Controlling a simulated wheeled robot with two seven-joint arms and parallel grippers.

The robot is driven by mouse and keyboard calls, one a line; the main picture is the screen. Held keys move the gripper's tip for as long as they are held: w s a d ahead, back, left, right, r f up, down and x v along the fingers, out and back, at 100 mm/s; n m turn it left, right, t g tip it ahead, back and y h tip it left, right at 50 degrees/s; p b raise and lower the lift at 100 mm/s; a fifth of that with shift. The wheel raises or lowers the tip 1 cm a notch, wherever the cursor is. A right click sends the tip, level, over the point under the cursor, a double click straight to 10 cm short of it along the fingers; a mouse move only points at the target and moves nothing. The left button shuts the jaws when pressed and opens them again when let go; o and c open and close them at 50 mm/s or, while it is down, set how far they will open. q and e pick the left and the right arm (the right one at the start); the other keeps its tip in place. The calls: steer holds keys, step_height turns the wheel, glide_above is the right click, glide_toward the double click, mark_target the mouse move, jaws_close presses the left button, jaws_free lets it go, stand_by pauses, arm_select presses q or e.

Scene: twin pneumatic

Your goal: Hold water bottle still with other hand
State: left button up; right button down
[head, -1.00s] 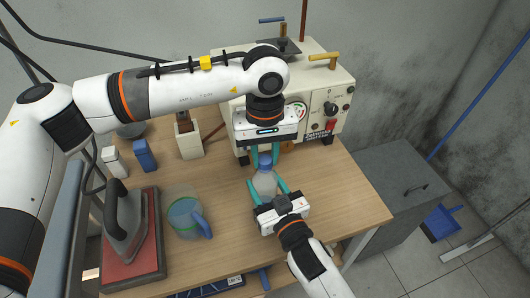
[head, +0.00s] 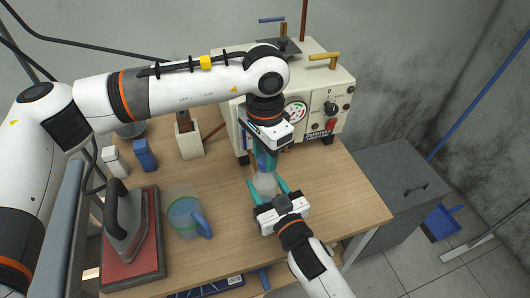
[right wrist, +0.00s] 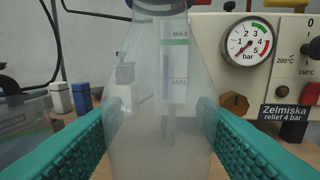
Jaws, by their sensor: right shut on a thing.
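The water bottle (head: 265,185) is translucent, with a blue top, and stands upright near the table's front right part. My right gripper (head: 267,192) reaches it from the front, its teal fingers shut on the two sides of the body. In the right wrist view the clear bottle (right wrist: 160,120) fills the middle between the teal fingers, with MAX and MIN marks on it. My left gripper (head: 264,158) points down from above with its fingers around the blue top. Its fingers overlap in the head view, so whether they grip the top is unclear.
A cream steam station (head: 318,82) with a pressure gauge stands just behind. An iron (head: 125,225) on a red pad and a clear jug (head: 183,212) with a blue handle are to the left. The tabletop right of the bottle is clear.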

arm_select(q)
steer(key=shift+o, duration=1.3)
steer(key=shift+r, duration=0.1)
steer(key=shift+r, duration=2.15)
steer(key=shift+c, duration=0.4)
